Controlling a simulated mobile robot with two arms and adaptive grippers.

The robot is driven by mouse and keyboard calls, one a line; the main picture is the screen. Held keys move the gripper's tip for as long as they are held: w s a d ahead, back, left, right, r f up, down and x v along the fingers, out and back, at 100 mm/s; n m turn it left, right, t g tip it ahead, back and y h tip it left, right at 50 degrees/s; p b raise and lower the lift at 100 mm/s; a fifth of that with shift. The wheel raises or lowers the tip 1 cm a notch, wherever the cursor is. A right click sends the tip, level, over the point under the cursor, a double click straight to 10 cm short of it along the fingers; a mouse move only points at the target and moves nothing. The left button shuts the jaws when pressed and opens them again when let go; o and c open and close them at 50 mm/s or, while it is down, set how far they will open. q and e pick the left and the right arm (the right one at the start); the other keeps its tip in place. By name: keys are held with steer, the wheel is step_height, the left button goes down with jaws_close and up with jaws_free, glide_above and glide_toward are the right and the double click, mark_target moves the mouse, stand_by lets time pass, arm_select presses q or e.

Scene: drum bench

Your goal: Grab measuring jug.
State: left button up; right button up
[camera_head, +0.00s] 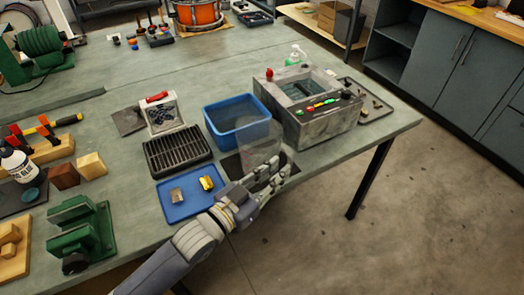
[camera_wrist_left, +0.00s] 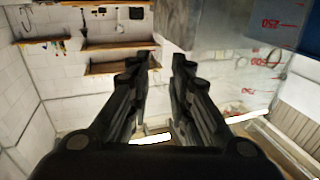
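The measuring jug (camera_head: 262,157) is clear and hard to make out in the head view. It stands at the table's near edge, in front of the blue bin and beside the grey machine. In the left wrist view its clear wall with red marks (camera_wrist_left: 240,75) fills the upper right. My left gripper (camera_head: 280,177) is at the jug's near side. In the wrist view its two fingers (camera_wrist_left: 165,62) are apart, with a gap and wall showing between them. The jug is right of and behind the right finger; I cannot tell whether they touch. My right gripper is not in view.
A blue bin (camera_head: 238,114) stands behind the jug, and a grey machine with a basin (camera_head: 322,128) stands to the right. A blue tray (camera_head: 178,207) with small parts and a black rack (camera_head: 178,153) lie left. Open floor (camera_head: 400,220) lies beyond the table edge.

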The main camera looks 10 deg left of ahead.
mark_target(290, 162)
arm_select(q)
steer(key=p+x, duration=0.1)
steer(key=x, duration=0.3)
steer(key=shift+d+r, duration=0.1)
steer(key=shift+d, duration=0.05)
steer(key=shift+w+d, duration=0.35)
steer(key=shift+w, duration=0.15)
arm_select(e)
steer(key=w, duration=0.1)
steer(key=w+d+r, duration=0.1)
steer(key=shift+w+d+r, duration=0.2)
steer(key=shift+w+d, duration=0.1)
